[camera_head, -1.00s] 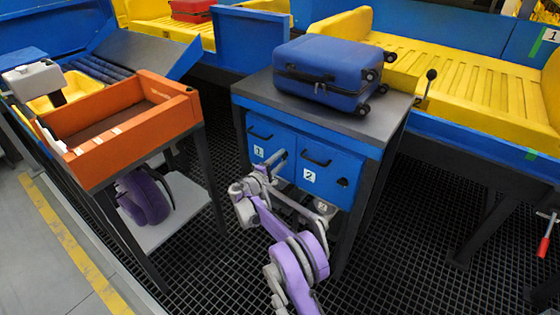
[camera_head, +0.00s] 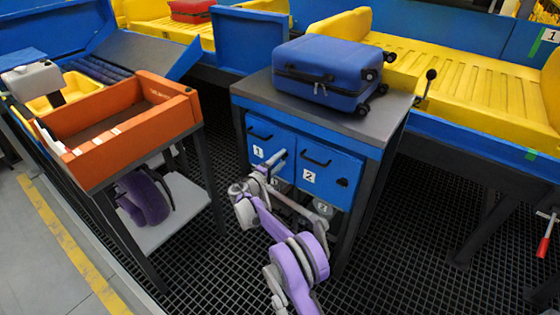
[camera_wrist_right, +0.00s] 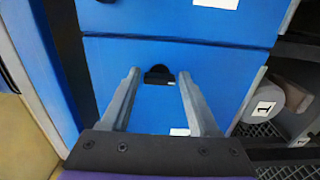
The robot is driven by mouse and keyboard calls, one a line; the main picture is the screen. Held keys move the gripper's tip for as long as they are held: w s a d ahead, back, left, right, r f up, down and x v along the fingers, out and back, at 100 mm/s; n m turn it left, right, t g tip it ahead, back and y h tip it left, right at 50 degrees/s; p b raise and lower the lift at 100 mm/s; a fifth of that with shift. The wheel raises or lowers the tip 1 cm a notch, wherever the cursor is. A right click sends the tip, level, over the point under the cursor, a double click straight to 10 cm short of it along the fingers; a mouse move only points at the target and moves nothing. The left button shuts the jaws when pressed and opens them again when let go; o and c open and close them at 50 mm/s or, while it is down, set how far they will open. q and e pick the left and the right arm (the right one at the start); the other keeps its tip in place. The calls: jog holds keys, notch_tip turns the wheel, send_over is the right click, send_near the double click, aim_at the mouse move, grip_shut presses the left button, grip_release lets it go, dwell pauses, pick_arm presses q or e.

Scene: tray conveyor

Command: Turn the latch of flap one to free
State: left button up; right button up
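Flap one (camera_head: 262,133) is the left blue door of the cabinet, with a "1" label and a black handle. It fills the middle of the right wrist view (camera_wrist_right: 215,95), turned sideways. Its small black latch (camera_wrist_right: 159,76) shows there between the fingertips of my right gripper (camera_wrist_right: 158,74). The fingers are open, one on each side of the latch, with gaps visible. In the head view my right gripper (camera_head: 275,160) is in front of flap one's lower right and hides the latch. My left gripper is not in view; a purple part of my left arm shows beneath the orange tray.
Flap two (camera_head: 328,172) is closed beside flap one, with its own handle and latch. A blue suitcase (camera_head: 330,72) lies on the cabinet top (camera_head: 385,110). An orange tray (camera_head: 150,130) stands at left. A grey cylinder labelled 1 (camera_wrist_right: 266,106) is close below flap one.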

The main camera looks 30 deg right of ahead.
jog(key=shift+o, duration=1.2)
jog(key=shift+a, duration=0.15)
jog(key=p+v, duration=0.1)
jog(key=v, duration=0.9)
jog(key=shift+s+a+p, duration=0.2)
jog(key=shift+p, duration=0.15)
